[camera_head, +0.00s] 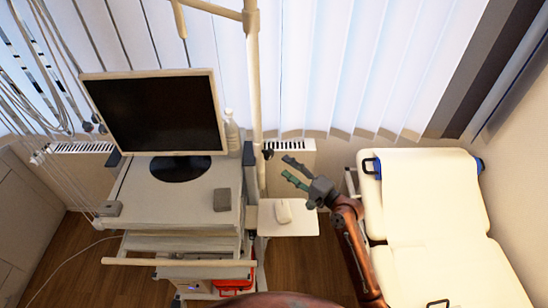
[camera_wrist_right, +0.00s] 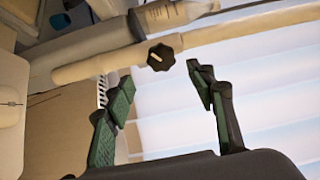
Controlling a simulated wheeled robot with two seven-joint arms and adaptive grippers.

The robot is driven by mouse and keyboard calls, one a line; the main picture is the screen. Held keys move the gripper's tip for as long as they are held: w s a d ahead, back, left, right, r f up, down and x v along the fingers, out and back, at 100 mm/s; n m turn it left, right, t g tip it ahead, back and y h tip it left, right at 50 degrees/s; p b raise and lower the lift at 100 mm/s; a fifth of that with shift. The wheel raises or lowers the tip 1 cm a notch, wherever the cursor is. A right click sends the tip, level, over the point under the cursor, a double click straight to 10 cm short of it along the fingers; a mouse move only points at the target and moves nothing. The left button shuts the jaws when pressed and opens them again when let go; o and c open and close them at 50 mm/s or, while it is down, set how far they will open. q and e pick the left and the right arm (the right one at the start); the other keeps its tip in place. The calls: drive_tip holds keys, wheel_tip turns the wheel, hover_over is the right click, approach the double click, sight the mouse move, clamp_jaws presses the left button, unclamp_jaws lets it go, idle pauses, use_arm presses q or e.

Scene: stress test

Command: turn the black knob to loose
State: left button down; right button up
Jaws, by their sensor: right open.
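The black knob (camera_head: 268,153) sits on the side of the cream upright pole (camera_head: 255,90), right of the monitor. In the right wrist view the black knob (camera_wrist_right: 161,57) is lobed, with a small pale mark on its face, and sits against the pole (camera_wrist_right: 110,64). My right gripper (camera_head: 284,166) is open and empty, just right of the knob in the head view. In the wrist view the knob shows beyond and between the green-padded fingertips (camera_wrist_right: 160,78), apart from both. My left gripper is not in view.
A monitor (camera_head: 153,112) and a small grey box (camera_head: 222,199) stand on the cart at left. A white mouse-like object (camera_head: 284,212) lies on a small side shelf (camera_head: 304,224) below the gripper. A cream couch (camera_head: 432,200) stands right; blinds (camera_head: 350,65) hang behind.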

sight(271, 156)
drive_tip(key=p+x, duration=0.1)
drive_tip(key=x, duration=0.6)
drive_tip(key=shift+w+a, duration=0.25)
drive_tip(key=shift+c, duration=0.2)
drive_tip(key=c, duration=1.1)
